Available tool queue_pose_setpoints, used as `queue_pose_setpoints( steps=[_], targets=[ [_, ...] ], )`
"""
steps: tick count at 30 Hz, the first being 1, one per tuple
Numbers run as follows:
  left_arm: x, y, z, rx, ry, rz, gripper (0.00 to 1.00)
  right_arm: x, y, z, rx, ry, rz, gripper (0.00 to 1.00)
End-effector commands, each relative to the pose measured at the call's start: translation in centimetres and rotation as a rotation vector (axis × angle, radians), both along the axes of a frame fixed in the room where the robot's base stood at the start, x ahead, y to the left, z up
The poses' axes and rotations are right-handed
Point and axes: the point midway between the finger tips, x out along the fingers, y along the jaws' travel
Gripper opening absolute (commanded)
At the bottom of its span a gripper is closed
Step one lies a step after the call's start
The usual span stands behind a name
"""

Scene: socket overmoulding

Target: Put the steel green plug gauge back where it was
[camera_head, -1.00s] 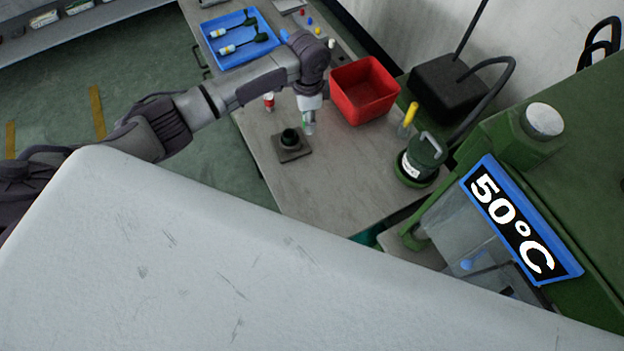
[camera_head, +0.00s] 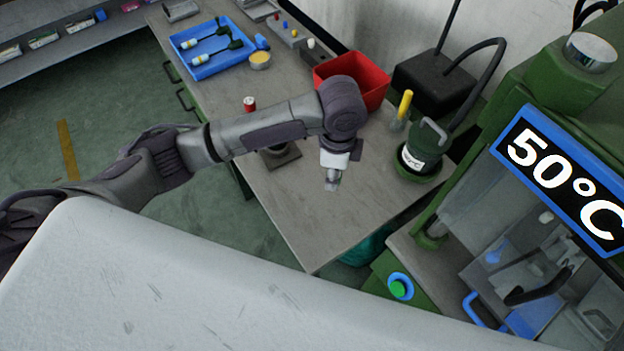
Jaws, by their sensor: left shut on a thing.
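My left gripper (camera_head: 332,183) points down above the bare front part of the grey bench, to the left of the green pot. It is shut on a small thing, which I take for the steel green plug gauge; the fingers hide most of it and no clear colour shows. My right gripper is not in view.
A red bin (camera_head: 350,78) stands behind my left wrist. A blue tray (camera_head: 212,49), a yellow-topped tool (camera_head: 404,106) and a green pot (camera_head: 422,155) also stand here. The front bench (camera_head: 310,228) is clear.

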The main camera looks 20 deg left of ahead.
Motion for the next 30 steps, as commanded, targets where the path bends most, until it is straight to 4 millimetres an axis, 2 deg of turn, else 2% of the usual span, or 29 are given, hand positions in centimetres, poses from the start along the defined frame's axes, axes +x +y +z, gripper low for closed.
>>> queue_pose_setpoints(
  steps=[1,3,9,11,20,30],
  targets=[
    [0.1,1.4,-0.5,0.004,0.002,0.005,0.00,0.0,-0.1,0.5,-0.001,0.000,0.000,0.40],
    [0.4,2.7,-1.4,0.003,0.002,0.004,0.00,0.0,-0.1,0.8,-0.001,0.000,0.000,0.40],
    [0.8,4.8,-2.9,0.000,0.001,0.000,0.00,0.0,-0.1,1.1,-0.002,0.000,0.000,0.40],
    [0.8,5.0,-3.2,-0.001,0.001,0.000,0.00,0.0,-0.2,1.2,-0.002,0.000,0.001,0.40],
    [0.8,5.1,-6.8,-0.001,0.000,0.000,0.00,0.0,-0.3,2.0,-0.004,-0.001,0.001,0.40],
    [0.8,5.0,-7.3,-0.001,-0.001,-0.001,0.00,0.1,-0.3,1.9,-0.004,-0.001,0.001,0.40]
  ],
)
